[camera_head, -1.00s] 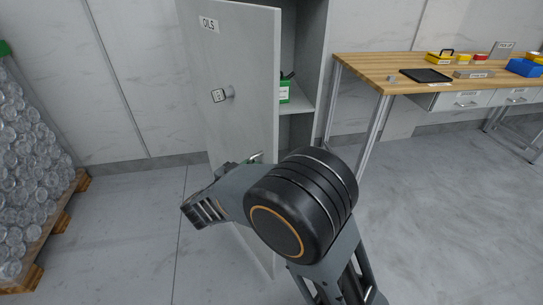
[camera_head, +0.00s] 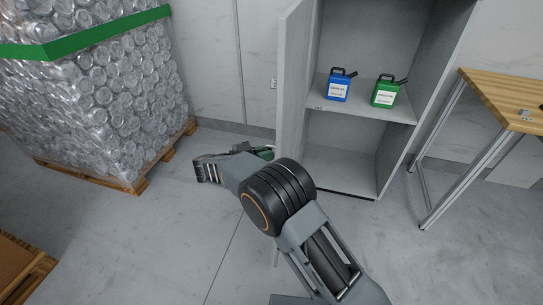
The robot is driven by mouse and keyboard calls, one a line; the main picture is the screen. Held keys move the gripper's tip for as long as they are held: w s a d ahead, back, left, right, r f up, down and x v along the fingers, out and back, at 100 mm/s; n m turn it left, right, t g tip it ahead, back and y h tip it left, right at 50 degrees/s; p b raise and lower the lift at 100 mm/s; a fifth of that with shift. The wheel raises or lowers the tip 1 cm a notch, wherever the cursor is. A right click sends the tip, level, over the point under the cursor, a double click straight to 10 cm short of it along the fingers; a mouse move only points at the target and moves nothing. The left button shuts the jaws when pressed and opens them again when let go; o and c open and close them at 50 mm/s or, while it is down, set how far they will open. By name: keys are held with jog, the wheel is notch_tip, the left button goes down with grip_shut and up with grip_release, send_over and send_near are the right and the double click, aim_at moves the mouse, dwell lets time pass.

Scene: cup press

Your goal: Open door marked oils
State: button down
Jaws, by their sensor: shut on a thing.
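The pale grey cabinet door (camera_head: 293,75) stands swung wide open at the left of the cabinet, its inner side partly showing at a steep angle. Its marked outer face is turned away, so the label is hidden. My gripper (camera_head: 264,153) is low at the door's outer side, by its free edge. It is shut on the door; the exact grip point is partly hidden and small. The open cabinet (camera_head: 350,155) shows a blue can (camera_head: 338,87) and a green can (camera_head: 384,93) on its shelf.
A pallet of clear bottles (camera_head: 120,100) with a green band stands at the left. A wooden-topped table (camera_head: 508,98) stands at the right. Another pallet edge (camera_head: 30,275) shows at the lower left. The floor between is clear.

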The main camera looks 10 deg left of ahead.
jog(key=shift+w+a+r, duration=0.1)
jog(key=shift+w+a, duration=0.1)
jog(key=shift+a, duration=0.6)
jog(key=c, duration=1.2)
grip_release()
